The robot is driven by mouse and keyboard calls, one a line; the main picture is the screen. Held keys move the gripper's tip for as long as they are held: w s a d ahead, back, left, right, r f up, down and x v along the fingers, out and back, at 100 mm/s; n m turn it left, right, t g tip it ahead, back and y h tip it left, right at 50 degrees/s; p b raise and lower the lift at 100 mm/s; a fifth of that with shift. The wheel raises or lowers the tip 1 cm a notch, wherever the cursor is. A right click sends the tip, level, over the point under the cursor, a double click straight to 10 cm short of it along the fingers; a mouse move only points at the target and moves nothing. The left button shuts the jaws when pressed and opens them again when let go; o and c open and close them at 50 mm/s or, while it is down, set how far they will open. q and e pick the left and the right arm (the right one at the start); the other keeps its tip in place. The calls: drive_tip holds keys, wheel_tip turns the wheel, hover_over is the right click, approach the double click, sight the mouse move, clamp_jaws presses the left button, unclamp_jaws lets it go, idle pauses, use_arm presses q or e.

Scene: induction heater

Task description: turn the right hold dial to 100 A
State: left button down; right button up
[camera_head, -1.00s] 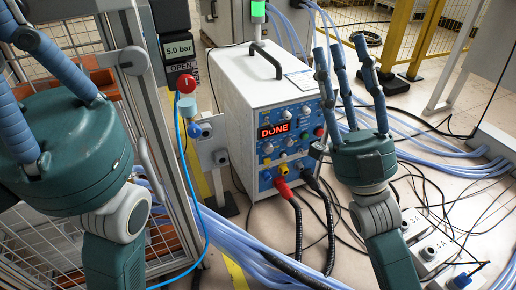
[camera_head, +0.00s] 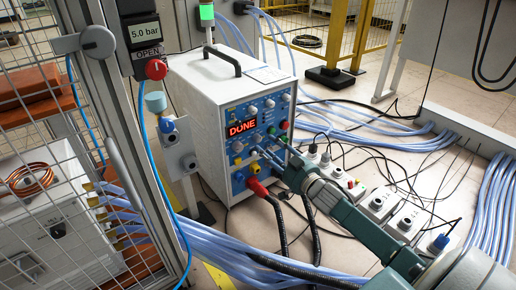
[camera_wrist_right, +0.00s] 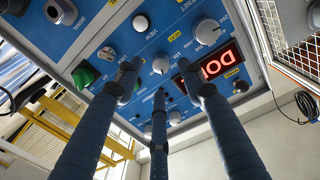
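The induction heater (camera_head: 205,112) is a white box with a blue front panel of knobs and a lit red display (camera_head: 241,128) reading DONE. The display also shows, partly cut off, in the right wrist view (camera_wrist_right: 212,66). My right gripper (camera_head: 268,156) reaches the lower right of the panel, its fingers pointing at it. Contact cannot be told. I cannot read which knob is the right hold dial or its setting. My left gripper is not in view.
A red plug (camera_head: 257,187) and thick cables leave the panel's bottom. A caged frame with a pressure readout (camera_head: 144,32) and red knob (camera_head: 156,69) stands left. Grey switch boxes (camera_head: 381,205) and cables cover the floor at right.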

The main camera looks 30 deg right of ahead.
sight(259, 141)
drive_tip(key=w+b, duration=0.2)
drive_tip(key=w, duration=0.3)
drive_tip(key=shift+a, duration=0.1)
clamp_jaws()
